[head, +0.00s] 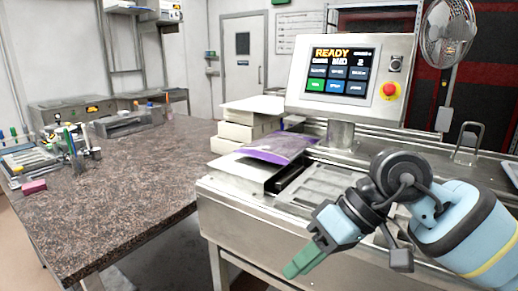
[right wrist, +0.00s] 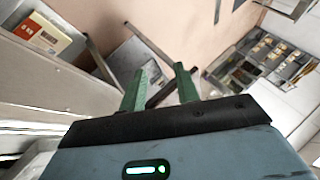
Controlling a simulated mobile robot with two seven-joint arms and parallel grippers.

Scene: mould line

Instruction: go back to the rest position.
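My right gripper (head: 294,270) reaches in from the right in the head view, its green fingers pointing down and left. It is in front of the machine's metal top (head: 318,190), apparently clear of it. In the right wrist view, the two green fingers of this gripper (right wrist: 160,75) stand apart with nothing held between them; floor and a dark bar show behind the gap. My left gripper and arm are not in view.
The machine carries a control panel (head: 345,72) reading READY, with a red stop button (head: 389,90). A purple-edged bag (head: 277,147) lies beside stacked pale blocks (head: 243,130). A speckled worktop (head: 125,190) stands left, with tools at its far left. A fan (head: 446,30) is at right.

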